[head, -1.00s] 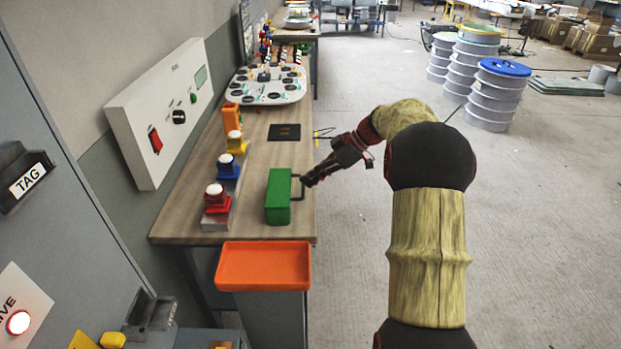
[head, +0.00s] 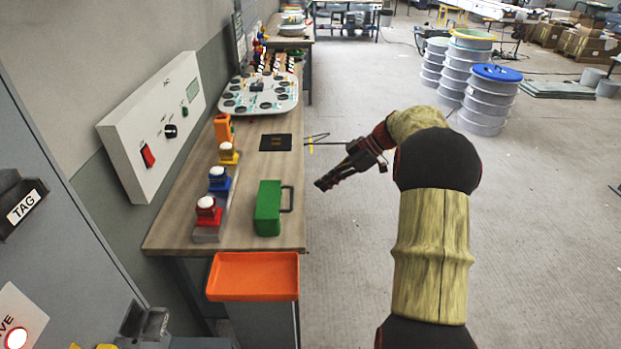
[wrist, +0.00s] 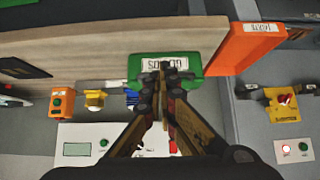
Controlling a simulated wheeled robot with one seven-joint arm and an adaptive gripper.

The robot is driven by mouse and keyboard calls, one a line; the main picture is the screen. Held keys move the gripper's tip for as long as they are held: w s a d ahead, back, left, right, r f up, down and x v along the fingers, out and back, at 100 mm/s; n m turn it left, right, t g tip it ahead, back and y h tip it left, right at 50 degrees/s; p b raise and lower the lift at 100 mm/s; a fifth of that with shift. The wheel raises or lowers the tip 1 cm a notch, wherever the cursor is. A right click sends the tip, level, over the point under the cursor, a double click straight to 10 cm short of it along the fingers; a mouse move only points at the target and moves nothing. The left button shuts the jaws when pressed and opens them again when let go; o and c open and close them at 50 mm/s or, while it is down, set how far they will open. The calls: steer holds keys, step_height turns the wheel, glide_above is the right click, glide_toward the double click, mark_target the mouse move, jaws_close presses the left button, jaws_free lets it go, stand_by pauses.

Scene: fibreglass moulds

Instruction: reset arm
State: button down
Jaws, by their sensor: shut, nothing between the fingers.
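My gripper (head: 324,184) is shut and empty in the head view. It hangs in the air just right of the workbench (head: 225,240), clear of the green box (head: 268,208) with its dark side handle. In the wrist view my gripper (wrist: 163,68) shows with its fingertips together, overlapping the labelled green box (wrist: 195,66) in the picture. My arm reaches out from the lower right, bent at the elbow.
An orange tray (head: 254,277) sits at the bench's near end. Red (head: 207,212), blue (head: 219,181) and yellow (head: 228,154) button units line the bench. A white control panel (head: 155,125) is on the wall. Drum stacks (head: 489,98) stand far right; floor between is open.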

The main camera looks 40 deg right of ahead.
steer(key=shift+s+d+f, duration=0.1)
steer(key=shift+s+d, duration=0.3)
steer(key=shift+d, duration=0.2)
